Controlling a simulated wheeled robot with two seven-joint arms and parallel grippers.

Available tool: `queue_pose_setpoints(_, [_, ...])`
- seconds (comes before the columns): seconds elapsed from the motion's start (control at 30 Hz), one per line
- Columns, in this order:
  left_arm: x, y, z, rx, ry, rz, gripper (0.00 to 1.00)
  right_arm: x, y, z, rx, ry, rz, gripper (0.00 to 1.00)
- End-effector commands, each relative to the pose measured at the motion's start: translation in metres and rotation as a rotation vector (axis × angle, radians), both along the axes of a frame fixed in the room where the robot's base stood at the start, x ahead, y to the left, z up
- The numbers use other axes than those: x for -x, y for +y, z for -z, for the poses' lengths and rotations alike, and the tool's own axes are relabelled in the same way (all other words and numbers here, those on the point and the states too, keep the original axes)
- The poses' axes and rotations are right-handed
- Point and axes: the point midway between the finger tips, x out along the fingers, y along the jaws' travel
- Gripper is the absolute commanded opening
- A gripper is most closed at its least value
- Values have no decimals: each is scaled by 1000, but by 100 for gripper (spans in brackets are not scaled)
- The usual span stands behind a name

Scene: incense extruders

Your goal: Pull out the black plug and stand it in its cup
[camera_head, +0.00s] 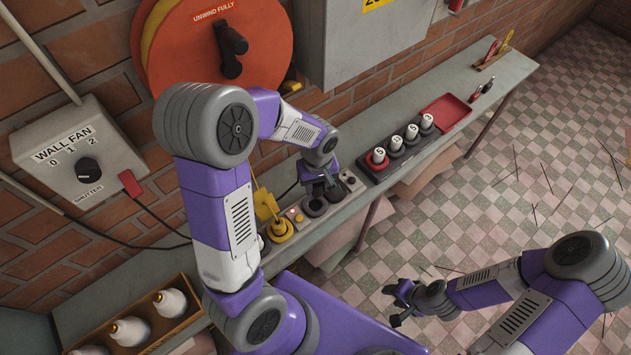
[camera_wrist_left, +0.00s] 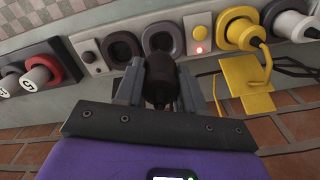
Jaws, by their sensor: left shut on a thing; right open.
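My left gripper (camera_head: 322,188) is over the strip of sockets on the bench, reaching in from above. In the left wrist view its fingers (camera_wrist_left: 160,92) are shut on a black plug (camera_wrist_left: 159,80), a dark rounded body between them. Two dark ring-shaped sockets show beyond it, one at the left (camera_wrist_left: 124,46) and one just above the plug (camera_wrist_left: 163,33); both look hollow. In the head view, they are dark rings (camera_head: 315,207) below the gripper. I cannot tell whether the plug's tip still touches a socket. My right gripper (camera_head: 399,302) is open and empty, away from the bench.
A yellow plug (camera_head: 279,229) with a cord sits left of the dark sockets, beside a red light (camera_wrist_left: 198,49). A black rack (camera_head: 372,174) to the right holds several white-topped pieces. A red tray (camera_head: 447,110) lies beyond it. A crate (camera_head: 185,320) of bottles stands at lower left.

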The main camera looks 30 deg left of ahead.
Motion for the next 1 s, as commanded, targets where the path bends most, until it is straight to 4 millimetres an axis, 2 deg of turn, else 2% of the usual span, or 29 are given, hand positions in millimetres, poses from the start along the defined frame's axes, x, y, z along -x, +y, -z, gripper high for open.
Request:
queue_pose_setpoints(0.1, [4,5,-2,4,0,-108,8,0,0,1,0,-1,0,43])
queue_pose_setpoints(0.2, [5,7,0,4,1,-138,8,-1,0,2,0,-2,1,43])
queue_pose_setpoints(0.37, [5,7,8,3,2,-138,8,-1,0,9,0,-2,1,43])
queue_pose_setpoints(0.8, [5,6,47,3,2,-134,8,-1,0,41,0,-2,1,43])
queue_pose_setpoints(1.0, [5,6,53,3,2,-134,8,-1,0,45,0,-2,1,43])
